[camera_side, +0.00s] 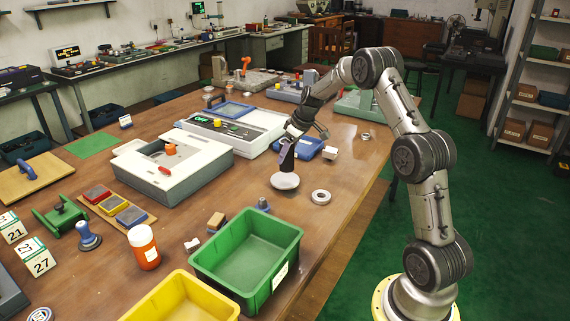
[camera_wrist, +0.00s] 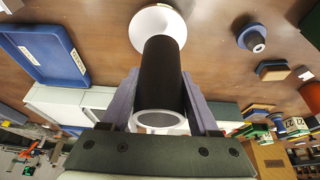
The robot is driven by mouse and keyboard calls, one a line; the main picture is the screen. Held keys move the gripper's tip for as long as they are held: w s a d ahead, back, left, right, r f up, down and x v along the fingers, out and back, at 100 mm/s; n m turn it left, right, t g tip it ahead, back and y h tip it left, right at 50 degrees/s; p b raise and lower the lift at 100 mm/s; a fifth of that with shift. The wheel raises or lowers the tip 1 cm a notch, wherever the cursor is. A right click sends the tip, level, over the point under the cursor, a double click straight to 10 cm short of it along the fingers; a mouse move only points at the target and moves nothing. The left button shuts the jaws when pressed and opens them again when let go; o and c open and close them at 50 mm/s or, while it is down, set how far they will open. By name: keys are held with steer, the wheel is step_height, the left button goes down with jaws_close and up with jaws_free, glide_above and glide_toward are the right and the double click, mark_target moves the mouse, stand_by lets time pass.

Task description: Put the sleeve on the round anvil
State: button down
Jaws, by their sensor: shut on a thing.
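My gripper (camera_side: 288,141) is shut on a dark cylinder, which looks like the sleeve (camera_wrist: 160,75); a pale ring shows at its near end in the wrist view. In the side view the sleeve (camera_side: 287,158) hangs about upright just over a white round dish (camera_side: 285,181). The dish also shows beyond the sleeve in the wrist view (camera_wrist: 150,28); I cannot tell whether they touch. A small blue round base with a grey top, possibly the round anvil (camera_side: 263,204), stands nearer the green bin; it also shows in the wrist view (camera_wrist: 252,38).
A metal ring (camera_side: 321,197) lies right of the dish. A green bin (camera_side: 247,262) and a yellow bin (camera_side: 180,300) stand in front. A blue tray (camera_side: 307,147) lies behind my gripper. A grey-white device (camera_side: 172,165) stands to the left. The table between dish and right edge is mostly clear.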

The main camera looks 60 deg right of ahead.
mark_target(285, 163)
steer(key=shift+w+d+f, duration=0.35)
steer(key=shift+w+f, duration=0.35)
steer(key=shift+f, duration=1.5)
steer(key=shift+f, duration=0.15)
steer(key=shift+c, duration=0.7)
jaws_free()
steer(key=shift+f, duration=0.1)
